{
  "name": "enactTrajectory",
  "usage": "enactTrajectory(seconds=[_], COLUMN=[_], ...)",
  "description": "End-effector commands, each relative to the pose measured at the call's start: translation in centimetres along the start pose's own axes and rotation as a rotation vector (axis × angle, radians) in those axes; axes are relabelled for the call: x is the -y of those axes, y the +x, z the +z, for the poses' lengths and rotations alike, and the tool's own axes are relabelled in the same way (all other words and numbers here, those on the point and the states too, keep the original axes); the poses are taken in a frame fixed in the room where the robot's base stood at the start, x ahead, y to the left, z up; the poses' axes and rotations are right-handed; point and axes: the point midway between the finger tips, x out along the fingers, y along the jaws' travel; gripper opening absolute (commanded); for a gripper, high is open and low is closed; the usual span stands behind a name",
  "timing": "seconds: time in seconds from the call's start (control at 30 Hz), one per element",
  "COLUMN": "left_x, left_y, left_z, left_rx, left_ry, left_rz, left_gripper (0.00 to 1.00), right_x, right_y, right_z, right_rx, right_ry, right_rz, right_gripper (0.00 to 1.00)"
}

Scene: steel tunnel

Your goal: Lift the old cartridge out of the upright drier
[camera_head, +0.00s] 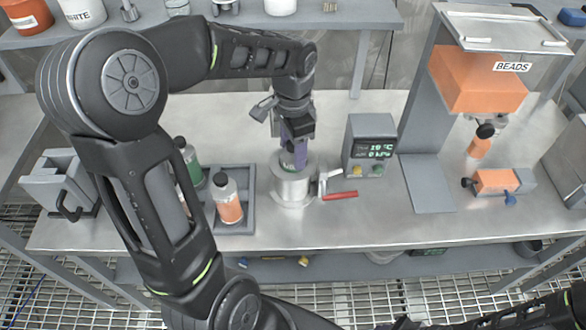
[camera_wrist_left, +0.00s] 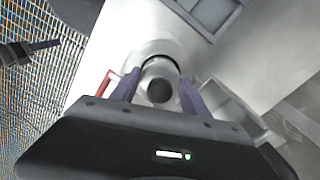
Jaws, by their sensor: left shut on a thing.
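The upright drier (camera_head: 291,188) is a silver cylinder standing on the steel bench, with its round top facing up. My left gripper (camera_head: 293,160) points down over its mouth. In the left wrist view its two purple fingers (camera_wrist_left: 160,92) are shut on the old cartridge (camera_wrist_left: 159,74), a grey round piece with a dark centre. The cartridge lines up with the drier's mouth (camera_wrist_left: 150,48); how much of it is inside is hidden. My right gripper (camera_wrist_left: 42,46) shows at the left of that view, over the floor grating; its jaw opening is unclear.
A red-handled clamp (camera_head: 338,195) sticks out right of the drier. A grey meter box (camera_head: 368,140) stands behind right. A grey tray (camera_head: 236,228) with bottles is to the left. An orange BEADS hopper (camera_head: 478,80) stands at the right. The front bench strip is clear.

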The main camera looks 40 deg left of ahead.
Motion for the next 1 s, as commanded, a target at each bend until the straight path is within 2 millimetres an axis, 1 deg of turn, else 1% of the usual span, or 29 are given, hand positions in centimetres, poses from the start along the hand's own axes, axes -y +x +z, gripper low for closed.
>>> enactTrajectory(seconds=[0.37,0.57,0.77,0.87,1.0], left_x=[0.0,0.1,0.1,0.1,0.1], left_y=[-0.2,-1.4,-3.9,-5.6,-8.3], left_z=[0.0,-0.1,-0.1,-0.1,-0.1], left_rx=[-0.001,-0.003,-0.004,-0.005,-0.006], left_ry=[0.0,-0.001,0.0,-0.001,0.0], left_rz=[-0.001,-0.003,-0.003,-0.004,-0.004], left_gripper=[0.0,0.0,0.0,0.0,0.0], right_x=[0.0,0.0,-0.1,-0.1,-0.1], right_y=[0.0,0.1,0.2,0.3,0.4], right_z=[0.0,0.0,0.0,0.0,-0.1], right_rx=[0.0,0.0,-0.001,-0.001,-0.001], right_ry=[0.0,0.0,0.0,-0.001,-0.001], right_rz=[0.0,0.0,-0.001,-0.001,-0.001], right_gripper=[0.36,0.36,0.36,0.36,0.36])
